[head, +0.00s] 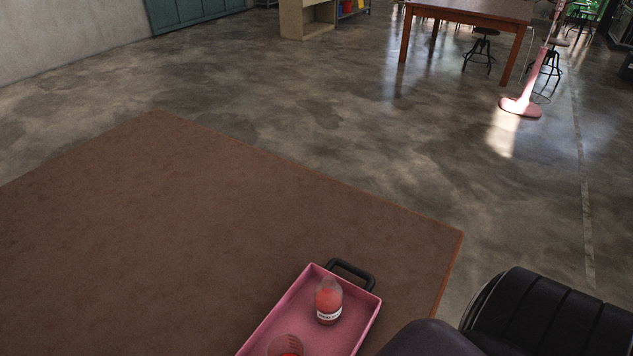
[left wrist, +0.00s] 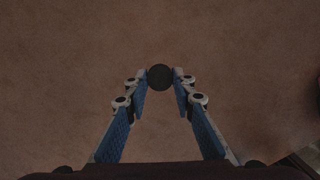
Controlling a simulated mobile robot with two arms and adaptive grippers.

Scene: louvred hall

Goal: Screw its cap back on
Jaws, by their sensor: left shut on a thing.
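In the left wrist view, my left gripper (left wrist: 160,84) is shut on a dark round disc, which looks like the cap (left wrist: 160,72), held between its fingertips above a plain brown surface. A pink tray (head: 366,319) with a black handle lies at the bottom of the head view. A reddish bottle (head: 328,299) with a white label stands upright in it. A second reddish container (head: 286,346) in the tray is cut off by the bottom edge. Whether either lacks a cap is unclear. My left gripper is not in the head view, and my right gripper is in neither view.
The tray rests on a wide brown tabletop (head: 200,235), bare to the left; its edge runs close right of the tray.

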